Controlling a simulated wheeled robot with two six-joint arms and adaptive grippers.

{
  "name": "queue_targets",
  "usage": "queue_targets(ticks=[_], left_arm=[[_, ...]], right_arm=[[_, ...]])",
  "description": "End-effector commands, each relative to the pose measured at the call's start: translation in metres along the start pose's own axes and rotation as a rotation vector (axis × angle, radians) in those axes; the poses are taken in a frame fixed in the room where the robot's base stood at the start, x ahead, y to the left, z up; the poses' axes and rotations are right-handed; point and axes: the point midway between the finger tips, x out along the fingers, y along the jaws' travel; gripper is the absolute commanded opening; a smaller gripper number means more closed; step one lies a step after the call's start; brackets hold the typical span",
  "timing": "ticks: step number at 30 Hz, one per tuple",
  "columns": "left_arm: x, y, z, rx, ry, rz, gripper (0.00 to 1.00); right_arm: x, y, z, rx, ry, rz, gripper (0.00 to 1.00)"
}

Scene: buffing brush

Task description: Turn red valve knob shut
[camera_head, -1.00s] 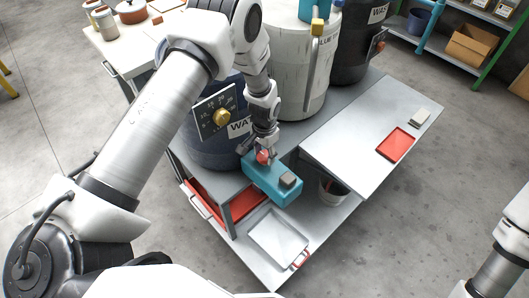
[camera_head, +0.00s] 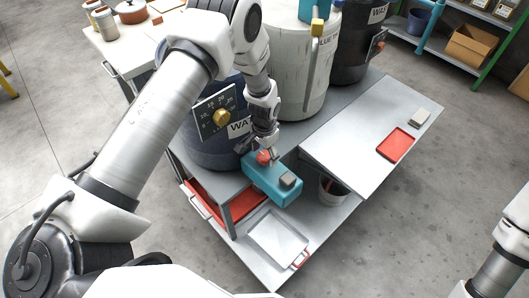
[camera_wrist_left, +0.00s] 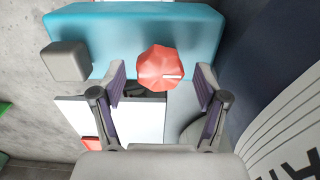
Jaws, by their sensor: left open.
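The red valve knob (camera_head: 263,156) sits on a teal block (camera_head: 262,182) on the cart. A grey square button (camera_wrist_left: 66,62) is also on the teal block (camera_wrist_left: 150,22). My right gripper is out of view; only part of that arm shows at the lower right.
A dark blue drum (camera_head: 205,155) with a yellow knob stands just left of my gripper, and a white drum (camera_head: 300,80) stands behind. A metal shelf (camera_head: 345,150) holds a red tray (camera_head: 396,145). A silver tray (camera_head: 278,238) lies below in front.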

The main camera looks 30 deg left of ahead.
Motion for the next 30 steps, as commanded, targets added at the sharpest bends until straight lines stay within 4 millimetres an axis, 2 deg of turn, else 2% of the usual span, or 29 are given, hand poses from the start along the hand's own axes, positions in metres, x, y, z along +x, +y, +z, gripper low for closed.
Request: queue_targets(ticks=[4, 7, 15, 19, 23, 30], left_arm=[[-0.005, 0.0, 0.0, -0.001, 0.0, 0.0, 0.74], [-0.019, 0.0, -0.001, -0.001, 0.002, -0.001, 0.74], [-0.087, 0.0, -0.001, -0.001, 0.003, -0.001, 0.74], [-0.111, 0.0, -0.001, 0.0, 0.002, -0.001, 0.74], [-0.12, 0.0, 0.0, 0.0, 0.0, 0.0, 0.74], [-0.12, 0.0, 0.0, 0.0, 0.0, 0.0, 0.74]], right_arm=[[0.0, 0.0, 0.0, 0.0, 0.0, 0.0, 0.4], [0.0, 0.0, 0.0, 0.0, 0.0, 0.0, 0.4], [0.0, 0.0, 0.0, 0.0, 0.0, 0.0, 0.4], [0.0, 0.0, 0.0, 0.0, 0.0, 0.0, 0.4], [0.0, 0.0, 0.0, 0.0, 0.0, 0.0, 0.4], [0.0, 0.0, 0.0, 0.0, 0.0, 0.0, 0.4]])
